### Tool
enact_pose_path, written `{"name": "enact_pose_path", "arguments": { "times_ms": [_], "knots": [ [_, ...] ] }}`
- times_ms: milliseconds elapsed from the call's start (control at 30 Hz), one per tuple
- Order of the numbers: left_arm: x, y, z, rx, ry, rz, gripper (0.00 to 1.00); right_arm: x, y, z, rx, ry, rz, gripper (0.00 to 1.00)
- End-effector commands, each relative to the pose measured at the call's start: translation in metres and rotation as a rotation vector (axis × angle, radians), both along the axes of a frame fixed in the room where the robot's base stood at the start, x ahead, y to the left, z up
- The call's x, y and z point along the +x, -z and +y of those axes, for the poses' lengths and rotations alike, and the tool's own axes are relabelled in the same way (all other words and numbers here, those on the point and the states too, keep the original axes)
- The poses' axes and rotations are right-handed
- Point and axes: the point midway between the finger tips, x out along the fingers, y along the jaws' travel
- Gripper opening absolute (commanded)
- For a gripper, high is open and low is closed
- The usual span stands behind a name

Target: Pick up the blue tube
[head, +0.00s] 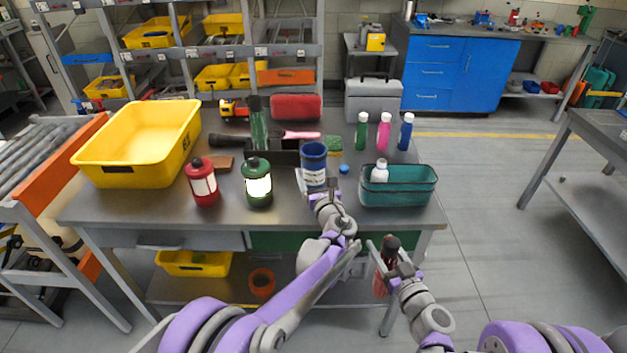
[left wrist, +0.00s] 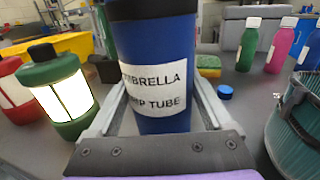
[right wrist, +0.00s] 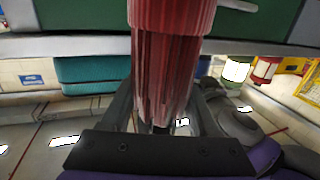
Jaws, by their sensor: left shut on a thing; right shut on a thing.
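The blue tube (head: 314,164) stands upright on the table in the head view, with a white label and a dark rim. In the left wrist view the blue tube (left wrist: 155,60) rises between the fingers, its label reading "umbrella drip tube". My left gripper (head: 322,196) is shut on it; the fingers (left wrist: 155,115) are on both sides of it. In the head view this red thing (head: 380,283) is partly hidden by the fingers.
A teal basket (head: 400,198) with a white bottle stands close right of the blue tube. A green lantern (head: 257,190) and a red lantern (head: 202,188) stand to its left. Several small bottles and a blue cap (head: 344,169) are behind. A yellow bin (head: 120,165) fills the table's left end.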

Motion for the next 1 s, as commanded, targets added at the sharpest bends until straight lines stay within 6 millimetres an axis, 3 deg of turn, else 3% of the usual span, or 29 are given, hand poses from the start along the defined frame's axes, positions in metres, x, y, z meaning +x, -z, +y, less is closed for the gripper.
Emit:
{"name": "enact_pose_path", "arguments": {
  "times_ms": [33,167,600,800,1000],
  "knots": [
    [-0.002,-0.007,-0.001,0.0,0.001,0.0,0.24,0.0,-0.001,0.0,0.0,0.0,-0.001,0.0],
    [-0.03,-0.004,-0.009,-0.001,0.003,0.0,0.24,0.0,0.001,0.0,0.0,0.0,0.0,0.0],
    [-0.142,-0.004,-0.039,-0.001,0.004,0.0,0.24,0.0,0.006,0.0,0.001,0.0,0.001,0.0],
    [-0.167,-0.004,-0.045,0.0,0.001,0.0,0.24,0.0,0.006,0.0,0.0,0.0,0.002,0.0],
    [-0.174,-0.004,-0.047,0.0,0.0,0.0,0.24,0.0,0.007,0.0,0.0,0.0,0.002,0.0]
  ]
}}
